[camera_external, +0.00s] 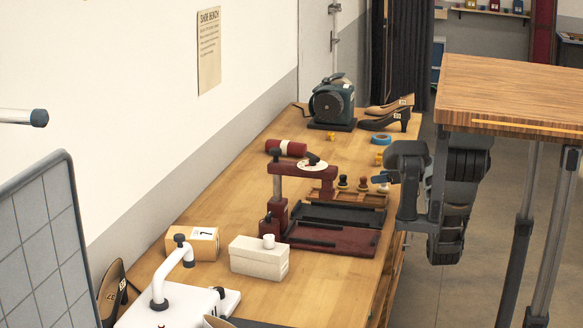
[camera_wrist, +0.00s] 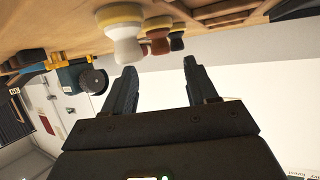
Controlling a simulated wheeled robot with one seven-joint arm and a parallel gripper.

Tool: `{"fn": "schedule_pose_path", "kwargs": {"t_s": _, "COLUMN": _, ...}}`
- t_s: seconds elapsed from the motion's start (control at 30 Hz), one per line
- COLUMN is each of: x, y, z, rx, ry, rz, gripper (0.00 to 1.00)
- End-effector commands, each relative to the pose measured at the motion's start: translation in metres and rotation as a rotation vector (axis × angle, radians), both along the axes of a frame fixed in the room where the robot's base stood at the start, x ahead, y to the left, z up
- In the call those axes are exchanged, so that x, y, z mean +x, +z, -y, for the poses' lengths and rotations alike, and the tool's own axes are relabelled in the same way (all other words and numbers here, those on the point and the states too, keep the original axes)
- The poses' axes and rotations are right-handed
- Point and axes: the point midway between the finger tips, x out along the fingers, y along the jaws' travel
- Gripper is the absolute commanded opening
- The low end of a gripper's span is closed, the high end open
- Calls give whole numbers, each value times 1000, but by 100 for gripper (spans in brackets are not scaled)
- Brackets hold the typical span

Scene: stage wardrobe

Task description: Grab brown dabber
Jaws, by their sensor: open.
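The brown dabber (camera_external: 363,183) stands in the middle of a row of three on the bench. A black-knobbed dabber (camera_external: 342,182) is to its left and a white-knobbed dabber (camera_external: 383,186) to its right, close to my gripper. My gripper (camera_external: 374,178) reaches in from the right, open and empty, at about knob height. The wrist view is upside down. There the brown dabber (camera_wrist: 158,44) shows beyond the white-knobbed one (camera_wrist: 126,46), with the black-knobbed one (camera_wrist: 176,41) behind. Its knob lies beyond the open fingertips (camera_wrist: 160,66), roughly between them. The white knob partly overlaps the brown dabber.
A wooden tray (camera_external: 375,199) lies by the dabbers, with dark trays (camera_external: 345,216) in front. A dark red press (camera_external: 278,205) stands to the left. A blue tape roll (camera_external: 381,139) and a green machine (camera_external: 333,103) are farther back. A wooden-topped table (camera_external: 510,85) is at right.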

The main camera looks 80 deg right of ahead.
Motion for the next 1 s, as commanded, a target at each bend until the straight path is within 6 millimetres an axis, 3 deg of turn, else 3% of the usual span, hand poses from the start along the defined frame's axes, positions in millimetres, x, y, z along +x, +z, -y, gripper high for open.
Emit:
{"fn": "schedule_pose_path", "kwargs": {"t_s": 0.4, "x": 45, "y": -17, "z": 17, "rx": -1, "ry": 0, "rz": 0, "gripper": 57}}
{"fn": "schedule_pose_path", "kwargs": {"t_s": 0.77, "x": 53, "y": -22, "z": 20, "rx": -2, "ry": -1, "rz": 0, "gripper": 57}}
{"fn": "schedule_pose_path", "kwargs": {"t_s": 1.0, "x": 53, "y": -22, "z": 20, "rx": -2, "ry": -1, "rz": 0, "gripper": 34}}
